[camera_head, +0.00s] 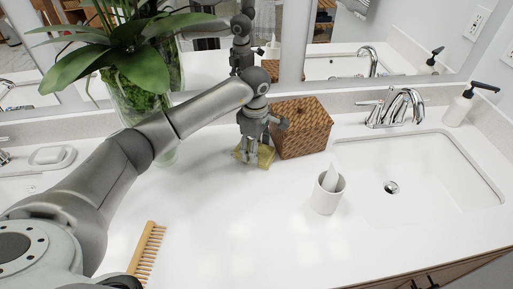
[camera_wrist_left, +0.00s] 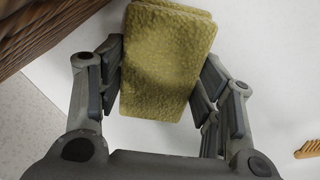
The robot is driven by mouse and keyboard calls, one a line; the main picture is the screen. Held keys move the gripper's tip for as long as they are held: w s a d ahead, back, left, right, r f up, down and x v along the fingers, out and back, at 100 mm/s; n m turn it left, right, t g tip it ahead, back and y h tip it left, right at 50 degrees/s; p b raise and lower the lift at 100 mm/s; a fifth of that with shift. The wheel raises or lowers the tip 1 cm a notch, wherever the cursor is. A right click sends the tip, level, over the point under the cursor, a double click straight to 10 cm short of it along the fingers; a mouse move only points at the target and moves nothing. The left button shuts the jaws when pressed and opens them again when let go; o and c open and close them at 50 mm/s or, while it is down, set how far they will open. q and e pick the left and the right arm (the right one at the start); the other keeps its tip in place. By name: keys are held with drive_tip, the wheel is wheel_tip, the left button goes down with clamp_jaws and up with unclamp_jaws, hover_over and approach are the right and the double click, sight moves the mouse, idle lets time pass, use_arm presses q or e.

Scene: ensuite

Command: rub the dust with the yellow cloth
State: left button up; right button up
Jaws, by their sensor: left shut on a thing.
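The yellow cloth (camera_head: 264,157) is folded into a small block at the countertop, just left of the woven basket. My left gripper (camera_head: 257,155) points down over it and is shut on it. In the left wrist view the cloth (camera_wrist_left: 166,62) sits between the two fingers of my left gripper (camera_wrist_left: 165,85), with a textured surface. I cannot tell whether the cloth touches the counter. I cannot make out any dust on the white counter (camera_head: 225,215). My right gripper is not in view.
The brown woven basket (camera_head: 301,128) stands right beside my left gripper. A wooden comb (camera_head: 148,248) lies at the front left. A plant in a glass vase (camera_head: 145,95) stands behind my arm. The middle counter is clear.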

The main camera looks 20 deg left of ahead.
use_arm(q)
drive_tip(key=shift+s+a, duration=0.6)
drive_tip(key=shift+a, duration=0.4)
drive_tip(key=shift+s+a, duration=0.6)
drive_tip(key=shift+a, duration=0.4)
drive_tip(key=shift+s+a, duration=0.6)
drive_tip(key=shift+a, duration=0.4)
drive_tip(key=shift+s+a, duration=0.5)
drive_tip(key=shift+a, duration=0.25)
drive_tip(key=shift+s+a, duration=0.45)
drive_tip(key=shift+a, duration=0.3)
drive_tip(key=shift+r+p, duration=1.55)
drive_tip(key=shift+r, duration=1.4)
drive_tip(key=shift+r, duration=0.1)
wheel_tip(320, 180, up, 3)
drive_tip(key=shift+f+p, duration=0.1)
drive_tip(key=shift+p, duration=0.65)
